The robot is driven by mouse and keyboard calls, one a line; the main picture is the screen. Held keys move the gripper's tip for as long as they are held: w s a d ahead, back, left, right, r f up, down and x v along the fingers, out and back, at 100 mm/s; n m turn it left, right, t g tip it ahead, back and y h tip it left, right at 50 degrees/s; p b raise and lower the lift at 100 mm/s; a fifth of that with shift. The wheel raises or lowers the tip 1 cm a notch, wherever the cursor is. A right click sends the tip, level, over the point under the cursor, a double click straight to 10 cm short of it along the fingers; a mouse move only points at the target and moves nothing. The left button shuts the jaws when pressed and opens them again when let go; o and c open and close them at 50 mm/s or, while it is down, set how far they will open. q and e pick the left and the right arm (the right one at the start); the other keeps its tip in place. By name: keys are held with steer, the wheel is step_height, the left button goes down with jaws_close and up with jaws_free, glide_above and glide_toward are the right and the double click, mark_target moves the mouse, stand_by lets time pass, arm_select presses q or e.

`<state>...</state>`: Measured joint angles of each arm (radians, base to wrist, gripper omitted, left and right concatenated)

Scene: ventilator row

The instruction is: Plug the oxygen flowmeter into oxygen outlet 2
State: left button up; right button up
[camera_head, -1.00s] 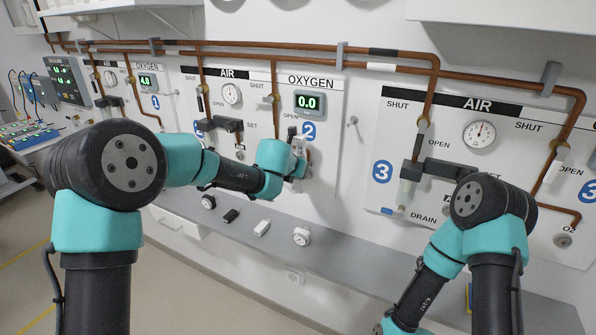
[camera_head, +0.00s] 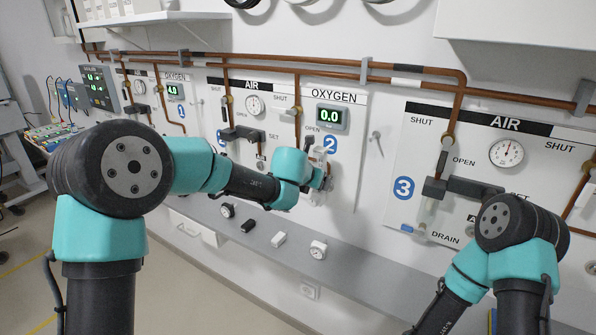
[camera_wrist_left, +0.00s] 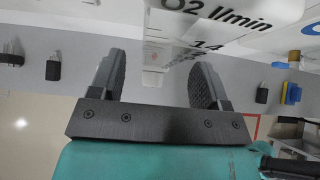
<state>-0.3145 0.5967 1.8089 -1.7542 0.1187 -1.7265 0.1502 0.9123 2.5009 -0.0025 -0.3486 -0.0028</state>
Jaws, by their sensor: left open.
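The oxygen flowmeter's white body, printed "O2 l/min" (camera_wrist_left: 225,12), fills the top of the left wrist view, with a clear part and scale marks below. My left gripper (camera_wrist_left: 152,85) is open, with a pale clear piece showing between and beyond its separated fingers; contact is not visible. In the head view my left gripper (camera_head: 322,180) is in front of the oxygen panel (camera_head: 345,158), just below the blue 2 label. A clear piece (camera_head: 319,197) shows beside it. The outlet itself is hidden, so I cannot tell whether the flowmeter is seated. My right gripper is out of view.
A grey shelf (camera_head: 345,267) runs below the panels, carrying several small items, including a black one (camera_head: 249,226) and a white one (camera_head: 278,239). Copper pipes (camera_head: 340,73) cross above. Panel 3 (camera_head: 460,130) is at the right, behind my right arm.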

arm_select(q)
steer(key=v, duration=1.4)
steer(key=s+a+f+n+g, duration=0.25)
steer(key=f+n, duration=0.45)
steer(key=f, duration=0.4)
steer(key=s+a+f+n+g, duration=0.1)
steer(key=s+a+f+n, duration=0.15)
steer(key=f+n, duration=0.55)
steer(key=s+a+f+n+g, duration=0.25)
steer(key=f+n, duration=0.25)
steer(key=f, duration=0.8)
steer(key=s+a+f+n+g, duration=0.1)
steer(key=s+a+f+n, duration=0.3)
steer(key=s+f+n, duration=0.5)
steer(key=s+a+f+n+g, duration=0.1)
steer(key=s+a+f+n, duration=0.4)
steer(key=s+f+n, duration=0.5)
steer(key=s+n, duration=0.2)
steer(key=n, duration=0.2)
steer(key=shift+f+y, duration=0.2)
steer(key=shift+y, duration=0.2)
steer(key=shift+w, duration=0.1)
steer(key=shift+c, duration=0.4)
